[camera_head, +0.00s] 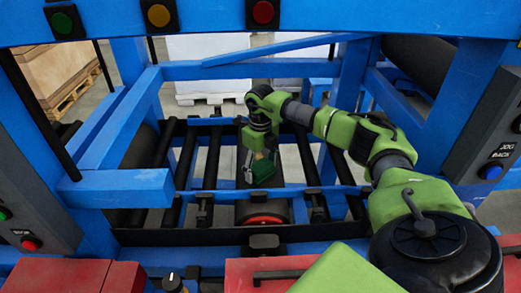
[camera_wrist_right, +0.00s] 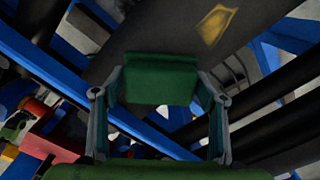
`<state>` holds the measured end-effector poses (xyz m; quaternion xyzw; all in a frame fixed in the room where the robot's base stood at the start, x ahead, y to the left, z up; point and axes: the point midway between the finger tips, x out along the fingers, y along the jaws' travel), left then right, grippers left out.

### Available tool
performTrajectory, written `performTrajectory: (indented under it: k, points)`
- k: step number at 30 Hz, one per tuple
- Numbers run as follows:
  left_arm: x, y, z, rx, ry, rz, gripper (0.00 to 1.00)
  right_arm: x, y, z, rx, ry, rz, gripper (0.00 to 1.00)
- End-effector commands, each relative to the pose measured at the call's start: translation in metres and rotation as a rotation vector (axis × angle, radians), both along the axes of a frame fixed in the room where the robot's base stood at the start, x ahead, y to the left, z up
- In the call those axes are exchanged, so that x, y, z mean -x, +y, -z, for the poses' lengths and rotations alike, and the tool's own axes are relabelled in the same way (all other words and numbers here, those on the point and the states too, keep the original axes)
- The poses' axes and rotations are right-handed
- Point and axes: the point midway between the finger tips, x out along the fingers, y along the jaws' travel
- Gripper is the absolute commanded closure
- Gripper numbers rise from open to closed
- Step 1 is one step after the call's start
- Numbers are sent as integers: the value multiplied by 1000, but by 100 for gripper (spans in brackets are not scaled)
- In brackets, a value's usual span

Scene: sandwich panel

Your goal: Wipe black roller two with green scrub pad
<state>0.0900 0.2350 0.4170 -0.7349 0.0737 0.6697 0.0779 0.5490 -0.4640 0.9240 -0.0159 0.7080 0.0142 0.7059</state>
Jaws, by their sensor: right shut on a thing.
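My right gripper (camera_head: 254,174) reaches down into the blue frame, over the bed of black rollers. It is shut on the green scrub pad (camera_head: 264,170). In the right wrist view the pad (camera_wrist_right: 160,78) sits between the two fingers of the gripper (camera_wrist_right: 160,98). A wide black roller (camera_wrist_right: 165,40) lies beyond the pad there, with a yellow-brown patch (camera_wrist_right: 217,23) up and to the right of the pad. Whether the pad touches the roller, and which roller is number two, I cannot tell. My left gripper is not in view.
Blue beams (camera_head: 115,188) enclose the roller bed at the sides, with a crossbar (camera_head: 250,70) behind. Several thin black rollers (camera_head: 212,155) run beside the gripper. A red disc (camera_head: 264,219) lies just in front. Control panels with buttons (camera_head: 490,171) flank the opening.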

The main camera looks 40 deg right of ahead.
Motion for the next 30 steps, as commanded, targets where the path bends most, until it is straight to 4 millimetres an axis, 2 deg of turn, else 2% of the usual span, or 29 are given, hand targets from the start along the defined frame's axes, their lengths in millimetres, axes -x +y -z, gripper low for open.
performTrajectory:
  k: [15, 26, 30]
  points:
    - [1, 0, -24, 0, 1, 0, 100, 30, 25, -2, -2, 7, -2, 52]
    - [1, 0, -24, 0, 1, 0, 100, 33, 29, 0, -5, 8, -4, 52]
    - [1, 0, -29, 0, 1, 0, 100, 33, 29, -6, -6, 9, -5, 51]
